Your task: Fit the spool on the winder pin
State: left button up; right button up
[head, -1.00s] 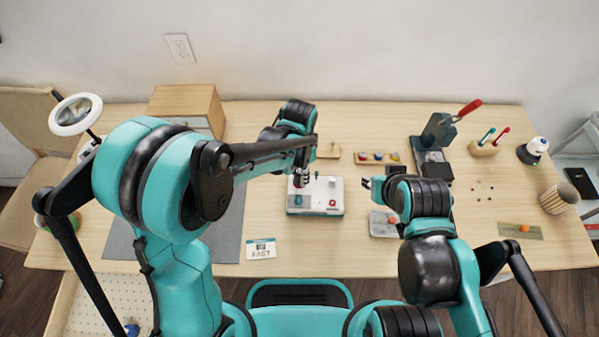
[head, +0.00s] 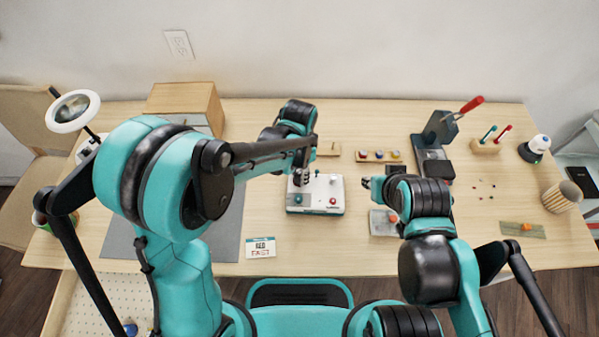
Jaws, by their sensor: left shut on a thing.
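A printed card (head: 261,248) lies in front of the winder. A small rack with coloured pieces (head: 379,156) stands behind it. A grey plate (head: 383,223) lies under my right arm. A dark press with a red handle (head: 440,128) stands at back right.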

pick_arm(q)
jog(key=shift+f, duration=0.3)
dwell(0.5)
jog(key=o, duration=0.9)
jog(key=shift+r, duration=0.15)
notch_tip(320, 180, up, 12)
jog(key=shift+f, duration=0.1)
jog(key=s+a+n+t, duration=0.2)
jog(key=s+a+n, duration=0.1)
jog(key=a, duration=0.3)
jog(key=s+a+r+n+t, duration=0.1)
jog(key=s+a+n+t, duration=0.1)
jog(key=s+a+n, duration=0.2)
jog(key=s+a+r+n+t, duration=0.1)
jog(key=s+a+n+t, duration=0.2)
jog(key=a, duration=0.4)
jog(key=shift+s+a+r+n, duration=0.2)
jog(key=shift+s+a+n, duration=0.15)
jog(key=shift+n, duration=0.35)
